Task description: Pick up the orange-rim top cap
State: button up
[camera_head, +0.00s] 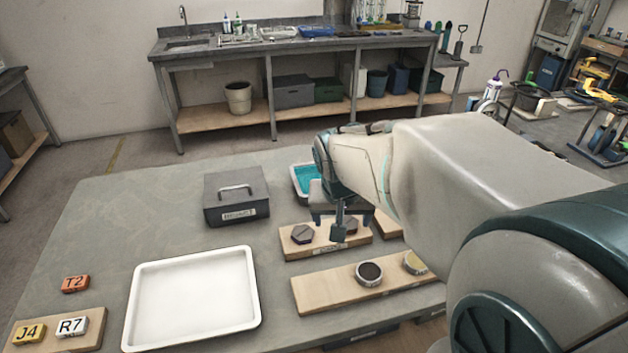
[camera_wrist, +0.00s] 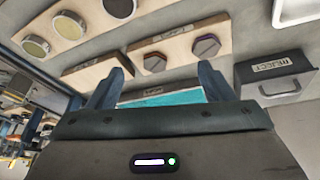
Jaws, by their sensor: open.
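A dark hexagonal cap with an orange-red edge (camera_wrist: 155,63) sits on a wooden board in the wrist view, between my fingers in the picture and beyond their tips. In the head view it appears to be the right hexagonal cap (camera_head: 351,226), close to a finger. A second hexagonal cap (camera_wrist: 207,46) with a purplish edge sits beside it, to its left in the head view (camera_head: 302,235). My gripper (camera_wrist: 160,76) is open and empty. In the head view my gripper (camera_head: 339,232) hangs over the board, partly hidden by my arm; its height is unclear.
Another wooden board (camera_head: 325,290) holds round caps, partly behind my arm. A teal-lined tray (camera_head: 304,180) and a grey reject box (camera_head: 237,198) stand behind. A white tray (camera_head: 190,296) is empty. The table's left area is mostly clear.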

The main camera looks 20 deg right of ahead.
jog(key=w+d+f+m, duration=0.1)
jog(key=w+d+m, duration=0.15)
jog(key=w, duration=0.35)
send_near(348, 222)
jog(key=f, duration=0.2)
jog(key=shift+s+a+f+n+b, duration=0.1)
jog(key=shift+a+f+n+b, duration=0.15)
jog(key=shift+f+b, duration=0.15)
jog(key=shift+w+d+x, duration=0.1)
jog(key=shift+w+x, duration=0.05)
jog(key=shift+x, duration=0.8)
jog(key=shift+w+d+x, duration=0.1)
jog(key=shift+d+x, duration=0.05)
jog(key=shift+x, duration=0.75)
jog(key=shift+w+d+x, duration=0.1)
jog(key=shift+w+x, duration=0.05)
jog(key=shift+x, duration=0.8)
jog(key=shift+r, duration=0.25)
jog(key=c, duration=1.3)
